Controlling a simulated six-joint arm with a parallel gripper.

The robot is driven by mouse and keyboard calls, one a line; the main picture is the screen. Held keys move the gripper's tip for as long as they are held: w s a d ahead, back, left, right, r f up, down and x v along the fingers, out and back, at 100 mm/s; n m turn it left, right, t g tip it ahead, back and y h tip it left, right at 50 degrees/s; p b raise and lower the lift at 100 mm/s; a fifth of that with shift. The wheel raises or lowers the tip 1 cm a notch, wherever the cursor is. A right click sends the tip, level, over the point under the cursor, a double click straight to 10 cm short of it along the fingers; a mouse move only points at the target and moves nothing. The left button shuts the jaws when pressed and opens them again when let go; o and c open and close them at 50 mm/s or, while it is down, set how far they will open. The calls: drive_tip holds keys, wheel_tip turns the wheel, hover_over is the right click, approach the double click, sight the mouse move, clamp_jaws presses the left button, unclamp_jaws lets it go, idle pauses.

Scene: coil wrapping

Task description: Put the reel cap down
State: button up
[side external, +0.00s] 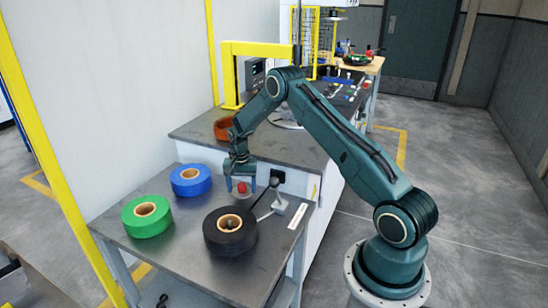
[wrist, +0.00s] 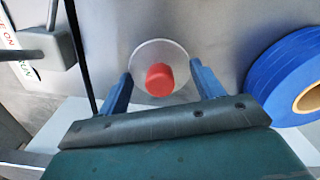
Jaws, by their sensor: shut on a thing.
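The reel cap is a pale, see-through disc with a red knob (wrist: 159,80) on top. In the wrist view the disc (wrist: 147,50) lies between the two blue fingers of my gripper (wrist: 160,72). In the side view the red knob (side external: 241,187) shows between the fingertips of my gripper (side external: 241,191), low over the grey table. My gripper is shut on the cap and points downward. I cannot tell whether the disc touches the table top, as its underside is hidden.
A black reel (side external: 230,232), a green reel (side external: 146,217) and a blue reel (side external: 190,180) lie on the grey table (side external: 185,240). A lever fixture (side external: 279,203) stands close to the right of my gripper. An orange reel (side external: 222,128) sits on the bench behind.

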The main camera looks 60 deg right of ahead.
sight(241, 184)
drive_tip(key=shift+f, duration=0.6)
drive_tip(key=shift+f, duration=0.15)
drive_tip(key=o, duration=1.1)
wheel_tip(241, 184, up, 12)
drive_tip(key=shift+r, duration=0.1)
